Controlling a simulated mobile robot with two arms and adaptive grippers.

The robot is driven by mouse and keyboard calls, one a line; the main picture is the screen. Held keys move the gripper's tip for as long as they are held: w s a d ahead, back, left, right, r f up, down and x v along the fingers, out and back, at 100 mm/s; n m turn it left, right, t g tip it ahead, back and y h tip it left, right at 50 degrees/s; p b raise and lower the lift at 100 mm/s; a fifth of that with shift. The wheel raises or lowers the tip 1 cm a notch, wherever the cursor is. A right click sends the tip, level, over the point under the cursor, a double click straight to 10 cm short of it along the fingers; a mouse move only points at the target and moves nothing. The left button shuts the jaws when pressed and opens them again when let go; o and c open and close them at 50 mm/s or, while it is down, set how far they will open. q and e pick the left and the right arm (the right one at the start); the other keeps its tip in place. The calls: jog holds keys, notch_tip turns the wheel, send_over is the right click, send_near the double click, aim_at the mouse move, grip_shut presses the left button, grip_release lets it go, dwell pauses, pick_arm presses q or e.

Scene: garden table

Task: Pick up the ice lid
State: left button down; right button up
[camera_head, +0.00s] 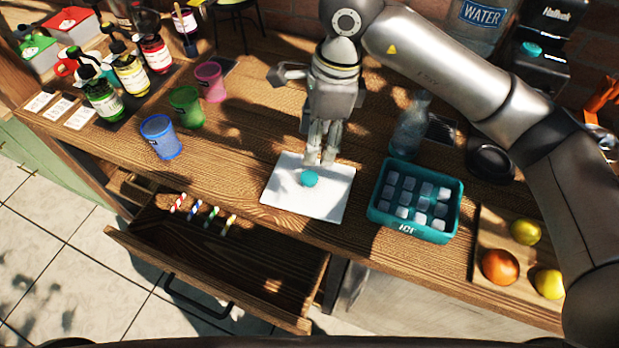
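The ice lid (285,192) is a white square plate with a round teal knob (309,178) on top. It lies flat on the wooden table near its front edge, left of the teal ice box. My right gripper (322,158) points down over the back part of the lid, its fingertips just behind the knob. The fingers look close together from this angle, and I cannot tell whether they touch the knob or the lid. The teal ice box (412,232) stands uncovered, with several ice cubes in its compartments. My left gripper is not in view.
Blue (160,138), green (187,107) and pink (210,82) cups stand to the left. A clear glass bottle (409,128) stands behind the ice box. A fruit tray (487,222) lies to the right. A drawer (215,262) is open below the table's front edge.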

jog(key=p, duration=0.1)
send_over(309, 176)
jog(key=f, duration=0.4)
jog(key=shift+d+f, duration=0.3)
jog(key=shift+d, duration=0.1)
jog(key=f+p, duration=0.1)
jog(key=f, duration=0.1)
jog(key=f+p, duration=0.1)
jog(key=f, duration=0.1)
jog(key=shift+s+a+f+p, duration=0.1)
jog(key=shift+a+f+p, duration=0.1)
jog(key=shift+p, duration=0.15)
jog(key=shift+f, duration=0.55)
jog(key=shift+c, duration=0.8)
jog(key=c, duration=0.9)
jog(key=shift+r, duration=0.15)
